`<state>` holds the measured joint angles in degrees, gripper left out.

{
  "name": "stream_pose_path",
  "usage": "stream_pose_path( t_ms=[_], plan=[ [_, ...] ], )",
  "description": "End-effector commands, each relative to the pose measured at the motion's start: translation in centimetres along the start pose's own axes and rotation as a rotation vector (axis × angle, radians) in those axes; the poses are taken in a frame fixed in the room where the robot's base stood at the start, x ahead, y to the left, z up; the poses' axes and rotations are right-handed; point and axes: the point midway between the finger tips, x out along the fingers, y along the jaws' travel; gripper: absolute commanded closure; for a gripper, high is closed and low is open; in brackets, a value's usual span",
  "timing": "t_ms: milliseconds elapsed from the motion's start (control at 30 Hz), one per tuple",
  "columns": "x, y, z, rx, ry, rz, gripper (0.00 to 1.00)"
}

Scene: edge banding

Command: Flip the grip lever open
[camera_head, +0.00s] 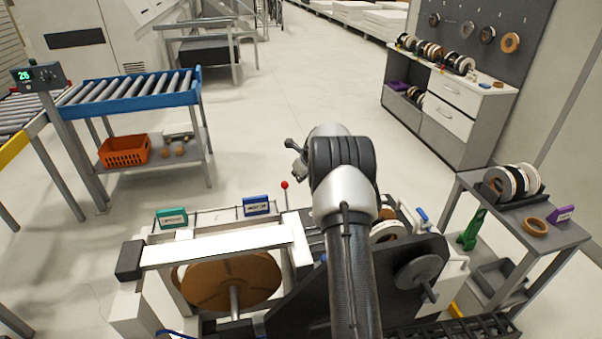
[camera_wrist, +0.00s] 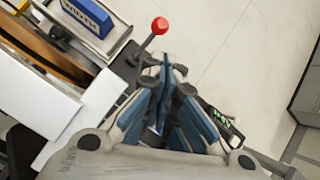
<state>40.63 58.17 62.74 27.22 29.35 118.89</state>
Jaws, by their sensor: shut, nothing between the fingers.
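A lever with a red ball knob (camera_wrist: 160,26) stands just beyond my fingertips in the wrist view. Its thin rod leans up from the dark machine edge, and it also shows in the head view (camera_head: 285,185), upright at the machine's back edge. I cannot tell if this is the grip lever. A blue-handled part (camera_head: 422,216) also sits on the machine's right side. My gripper (camera_wrist: 168,72) has its blue-padded fingers shut and empty, with a visible gap to the red knob. In the head view my arm hides part of the machine.
Teal (camera_head: 171,218) and blue (camera_head: 257,205) labelled blocks stand along the machine's back edge. A brown roll (camera_head: 232,281) lies under the white beam. A grey side table (camera_head: 560,232) with tape rolls stands right. The floor behind the machine is clear.

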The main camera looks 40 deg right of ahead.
Motion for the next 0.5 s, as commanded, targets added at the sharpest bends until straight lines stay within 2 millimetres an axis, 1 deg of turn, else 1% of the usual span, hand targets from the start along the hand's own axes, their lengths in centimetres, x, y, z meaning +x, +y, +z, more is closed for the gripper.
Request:
stream_pose_path(
  t_ms=[33,100,200,300,500],
  plan=[
    [-0.9,0.0,0.0,0.0,0.0,0.0,1.0],
    [-1.7,0.0,0.0,0.0,0.0,0.0,1.0],
    [-2.5,0.0,0.0,0.001,0.0,0.0,1.0],
    [-2.9,0.0,-0.1,0.001,0.001,0.001,1.0],
    [-2.9,0.0,-0.1,0.0,0.001,0.001,1.0]
  ],
)
